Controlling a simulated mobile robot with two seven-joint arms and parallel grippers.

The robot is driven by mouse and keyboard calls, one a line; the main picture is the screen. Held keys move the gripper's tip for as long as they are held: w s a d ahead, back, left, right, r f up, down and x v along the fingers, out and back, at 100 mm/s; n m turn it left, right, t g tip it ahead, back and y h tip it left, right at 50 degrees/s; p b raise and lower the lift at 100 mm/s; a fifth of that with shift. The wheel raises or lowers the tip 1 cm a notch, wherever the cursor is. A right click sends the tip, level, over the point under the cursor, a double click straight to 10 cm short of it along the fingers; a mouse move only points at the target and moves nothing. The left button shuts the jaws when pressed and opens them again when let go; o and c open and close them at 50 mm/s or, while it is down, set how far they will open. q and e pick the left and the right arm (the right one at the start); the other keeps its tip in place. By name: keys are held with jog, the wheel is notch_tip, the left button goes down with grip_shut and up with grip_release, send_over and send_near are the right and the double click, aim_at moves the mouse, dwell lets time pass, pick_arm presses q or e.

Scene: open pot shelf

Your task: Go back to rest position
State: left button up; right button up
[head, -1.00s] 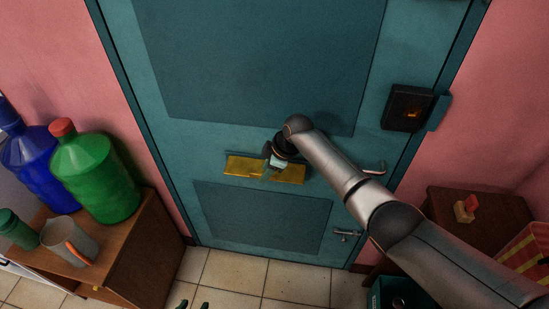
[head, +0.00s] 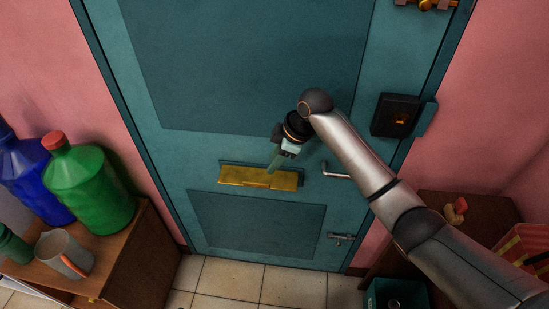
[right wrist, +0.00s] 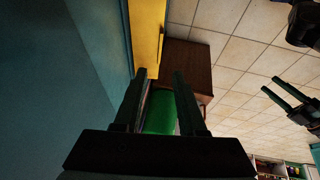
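My right gripper (head: 272,169) is in front of the teal door (head: 245,60), with its fingers pointing down by the upper edge of the brass mail flap (head: 245,177). Whether it touches the flap cannot be told. In the right wrist view its two fingers (right wrist: 159,73) are apart with nothing held between them, and the yellow flap (right wrist: 147,35) is just beyond them. My left gripper (right wrist: 269,85) shows at the right of the right wrist view, its fingers apart and empty above the tiled floor. It is out of the head view.
A low wooden cabinet (head: 145,255) at left carries a green bottle (head: 95,190), a blue bottle (head: 30,175) and a grey mug (head: 62,255). A door handle (head: 335,172) and black lock box (head: 395,115) are at right. A wooden table (head: 480,215) stands right. Tiled floor (head: 295,285) is clear.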

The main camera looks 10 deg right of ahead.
dwell(0.3)
jog(key=s+d+f+m+t, duration=0.1)
jog(key=s+f+m+t, duration=0.1)
jog(key=s+f+m, duration=0.5)
jog(key=s+f+t, duration=0.1)
jog(key=s+f, duration=0.4)
jog(key=f, duration=0.5)
jog(key=s+d+f+m+t, duration=0.1)
jog(key=s+d+m, duration=0.2)
jog(key=s, duration=0.5)
jog(key=s+d+f+m+t+h, duration=0.1)
jog(key=s+d+f+m+t, duration=0.1)
jog(key=s+d, duration=0.3)
jog(key=s+m, duration=0.1)
jog(key=s, duration=0.2)
jog(key=shift+s, duration=0.3)
